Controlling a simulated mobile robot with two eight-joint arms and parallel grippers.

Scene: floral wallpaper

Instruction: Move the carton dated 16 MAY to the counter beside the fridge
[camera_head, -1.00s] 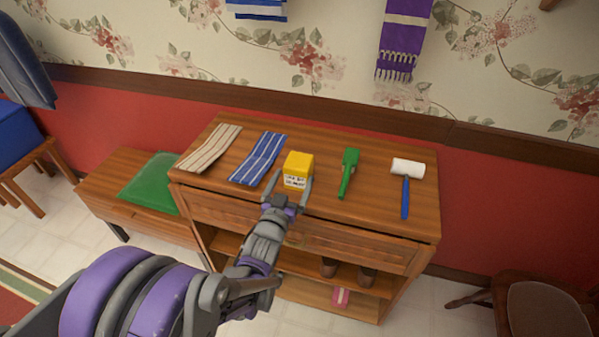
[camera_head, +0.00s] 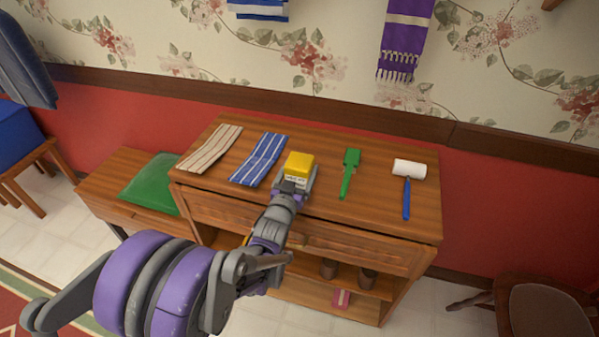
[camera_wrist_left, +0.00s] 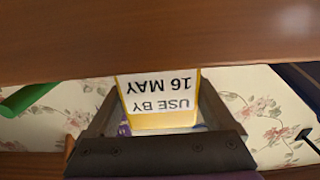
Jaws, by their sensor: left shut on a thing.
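The carton (camera_head: 299,163) is a yellow box with a white label, upright near the middle of the wooden cabinet's top. In the left wrist view the carton (camera_wrist_left: 158,122) shows upside down, and its label reads USE BY 16 MAY. My left gripper (camera_head: 297,177) is shut on the carton from the front, one finger along each side. The carton's lower part is hidden by the gripper in the head view, and I cannot tell whether it touches the top. My right gripper is not in view. No fridge shows.
A striped beige cloth (camera_head: 209,149) and a blue striped cloth (camera_head: 259,158) lie left of the carton. A green tool (camera_head: 349,170) and a white-headed mallet (camera_head: 408,170) lie right. A bench with a green cushion (camera_head: 152,182) stands left, a chair (camera_head: 545,310) lower right.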

